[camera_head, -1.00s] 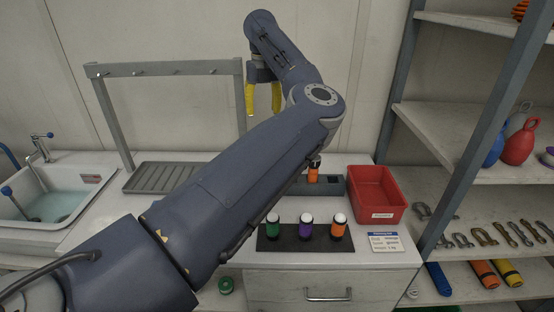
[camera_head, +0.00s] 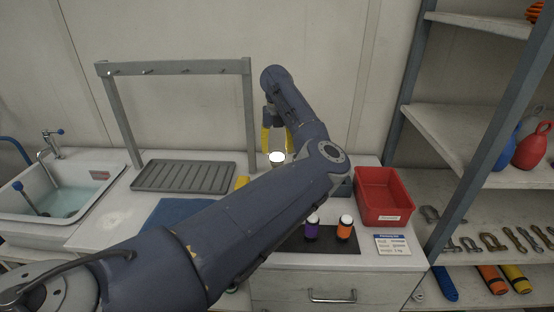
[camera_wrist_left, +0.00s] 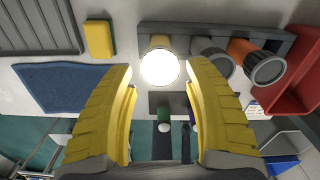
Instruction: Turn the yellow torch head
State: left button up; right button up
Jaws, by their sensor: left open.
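The yellow torch stands in a grey rack (camera_wrist_left: 208,30). Its round head (camera_wrist_left: 160,68) glows bright white in the left wrist view, with a bit of its yellow body (camera_wrist_left: 160,41) behind it. The glowing head also shows in the head view (camera_head: 277,157). My left gripper (camera_head: 277,145) is open, with its yellow fingers pointing down above the torch. In the left wrist view the fingertips (camera_wrist_left: 161,72) are on either side of the head, with gaps; I cannot tell the height gap exactly. My forearm hides most of the rack in the head view.
A grey torch (camera_wrist_left: 213,65) and an orange torch (camera_wrist_left: 258,62) stand close right of the yellow one. A red bin (camera_head: 383,197) is beyond. A yellow sponge (camera_wrist_left: 99,39), blue cloth (camera_wrist_left: 60,88) and drying tray (camera_head: 184,176) are left. Purple and orange bottles (camera_head: 345,228) stand in front.

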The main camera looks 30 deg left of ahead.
aim_at(277, 156)
pick_arm(q)
jog(key=shift+f, duration=2.3)
jog(key=c, duration=1)
